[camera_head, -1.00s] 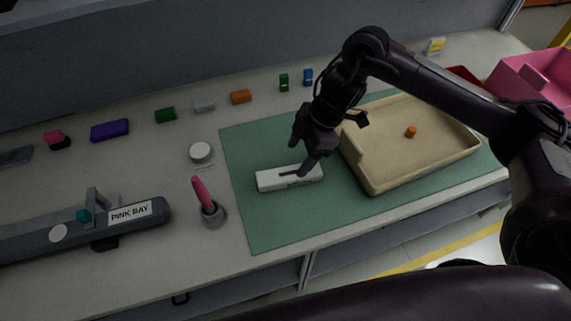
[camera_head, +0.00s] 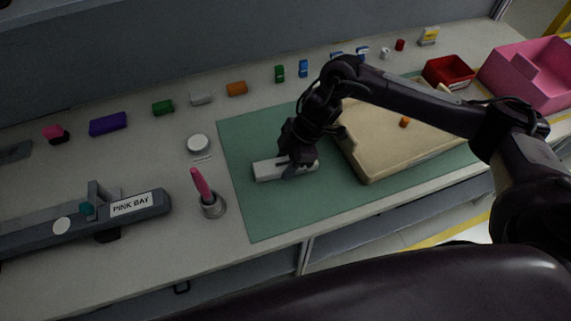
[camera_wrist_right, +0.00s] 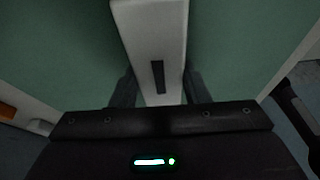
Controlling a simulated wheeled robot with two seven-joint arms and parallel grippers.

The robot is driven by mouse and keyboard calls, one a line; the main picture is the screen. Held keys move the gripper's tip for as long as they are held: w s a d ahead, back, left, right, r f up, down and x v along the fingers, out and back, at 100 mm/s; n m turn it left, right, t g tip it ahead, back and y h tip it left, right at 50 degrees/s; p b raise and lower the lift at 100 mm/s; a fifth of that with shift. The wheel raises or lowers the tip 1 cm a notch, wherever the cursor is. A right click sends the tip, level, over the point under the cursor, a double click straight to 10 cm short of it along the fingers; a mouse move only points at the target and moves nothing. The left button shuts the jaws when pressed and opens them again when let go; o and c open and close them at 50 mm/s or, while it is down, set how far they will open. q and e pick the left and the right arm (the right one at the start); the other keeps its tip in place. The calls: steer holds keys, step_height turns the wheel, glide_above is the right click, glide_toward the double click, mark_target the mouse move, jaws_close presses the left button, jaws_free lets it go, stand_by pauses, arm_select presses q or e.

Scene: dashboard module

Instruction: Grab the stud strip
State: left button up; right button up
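A white strip with a dark slot (camera_head: 268,170), which I take to be the stud strip, lies on the green mat (camera_head: 262,216). My right gripper (camera_head: 290,170) is down at it, with one finger in front of its near side. In the right wrist view the strip (camera_wrist_right: 152,35) runs between the two fingers (camera_wrist_right: 158,90), one along each long edge. I cannot tell whether they press on it or leave a thin gap. The strip's middle is partly hidden by the gripper in the head view. My left gripper is not in view.
A beige tray (camera_head: 372,170) with an orange piece stands just right of the strip. A grey holder with a pink-handled tool (camera_head: 212,206) and a round white disc (camera_head: 198,143) are to the left. Further left is the "PINK BAY" fixture (camera_head: 140,205). A pink bin (camera_head: 530,85) stands far right.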

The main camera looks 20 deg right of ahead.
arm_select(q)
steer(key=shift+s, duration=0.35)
arm_select(e)
steer(key=c, duration=0.4)
steer(key=shift+c, duration=0.2)
